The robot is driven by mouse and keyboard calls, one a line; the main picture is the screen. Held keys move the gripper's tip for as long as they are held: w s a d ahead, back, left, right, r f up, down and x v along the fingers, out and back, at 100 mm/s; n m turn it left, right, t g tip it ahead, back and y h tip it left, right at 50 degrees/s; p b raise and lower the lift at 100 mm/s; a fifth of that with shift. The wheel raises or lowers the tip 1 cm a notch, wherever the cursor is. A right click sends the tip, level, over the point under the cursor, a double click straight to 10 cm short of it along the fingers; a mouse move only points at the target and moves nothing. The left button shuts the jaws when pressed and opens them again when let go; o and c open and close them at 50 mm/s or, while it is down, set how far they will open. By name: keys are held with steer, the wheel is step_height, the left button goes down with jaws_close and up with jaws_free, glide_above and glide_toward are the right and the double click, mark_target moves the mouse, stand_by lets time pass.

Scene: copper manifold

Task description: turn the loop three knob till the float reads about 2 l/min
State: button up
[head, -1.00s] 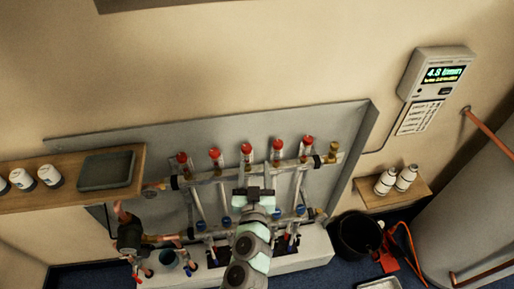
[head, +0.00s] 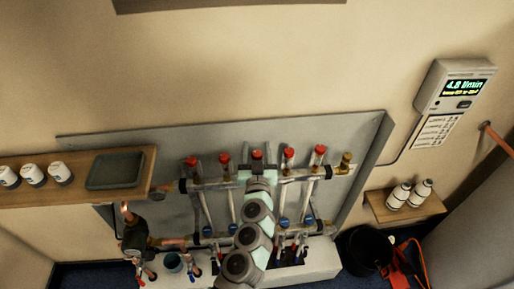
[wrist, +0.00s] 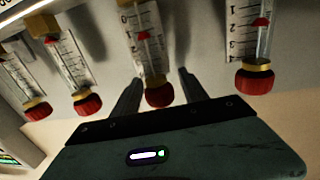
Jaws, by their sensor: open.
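The middle of a row of red knobs, the loop three knob (head: 257,154), sits on the copper manifold. In the wrist view this red knob (wrist: 159,96) appears between my two open fingers, with a gap on each side; contact is not visible. Its clear scaled tube (wrist: 148,45) holds a red float near the top of the picture; its exact reading is too small to tell. My gripper (head: 257,168) is at the middle knob in the head view, and it is open in the wrist view (wrist: 160,74). The wall display (head: 465,88) reads about 4.8 l/min.
Neighbouring red knobs (wrist: 88,104) and (wrist: 254,80) stand close on both sides. A wooden shelf (head: 40,198) with white cups and a grey tray (head: 115,171) is at left. A small shelf (head: 432,206) with two white bottles and a black bucket (head: 366,250) are at right.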

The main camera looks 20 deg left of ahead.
steer(key=shift+w+a, duration=0.15)
steer(key=shift+w, duration=0.1)
jaws_close()
stand_by(0.5)
